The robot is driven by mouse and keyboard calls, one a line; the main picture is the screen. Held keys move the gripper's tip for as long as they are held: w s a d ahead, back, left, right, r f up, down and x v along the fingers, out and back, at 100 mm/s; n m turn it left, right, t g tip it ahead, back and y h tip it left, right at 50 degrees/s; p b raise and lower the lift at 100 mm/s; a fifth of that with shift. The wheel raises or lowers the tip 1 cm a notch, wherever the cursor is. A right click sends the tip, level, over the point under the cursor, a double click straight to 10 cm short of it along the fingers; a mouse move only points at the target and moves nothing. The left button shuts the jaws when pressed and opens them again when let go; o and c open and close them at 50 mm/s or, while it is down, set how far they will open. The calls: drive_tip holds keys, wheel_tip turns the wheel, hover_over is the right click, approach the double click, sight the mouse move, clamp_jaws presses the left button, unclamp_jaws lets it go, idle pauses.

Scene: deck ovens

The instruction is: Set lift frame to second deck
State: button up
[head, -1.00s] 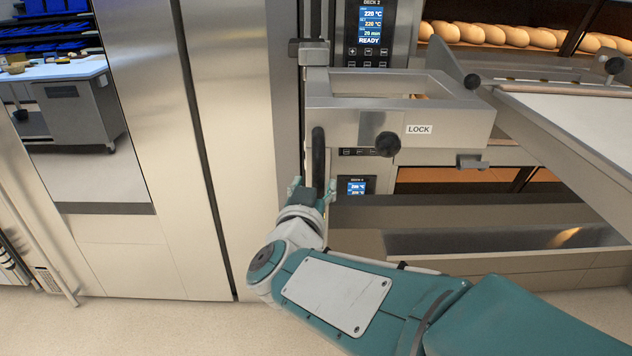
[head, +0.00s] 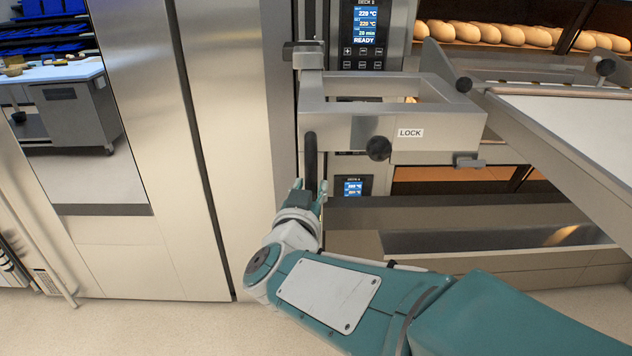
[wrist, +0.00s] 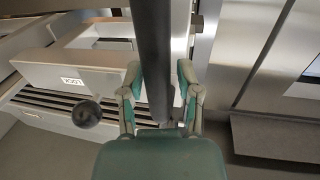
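The lift frame (head: 345,130) is a metal box frame with a LOCK label and a dark round knob (head: 379,148) on its front. It stands below the deck 2 panel (head: 367,25), which reads READY, and above the deck 4 panel (head: 354,187). A dark upright handle (head: 310,150) is at its left end. My gripper (head: 309,184) is at the handle's lower part. In the wrist view, my gripper (wrist: 158,75) has one finger on each side of the handle (wrist: 153,50), with a small gap at the right finger. Contact at the left finger is unclear.
A white loader board (head: 570,125) with metal side rails slopes at the right. Loaves (head: 480,33) lie in the lit upper deck. A tall steel panel (head: 225,140) stands left of the frame. A workbench (head: 70,105) is at the far left.

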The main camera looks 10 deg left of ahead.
idle(0.3)
drive_tip(key=s, duration=1.2)
drive_tip(key=shift+d, duration=0.15)
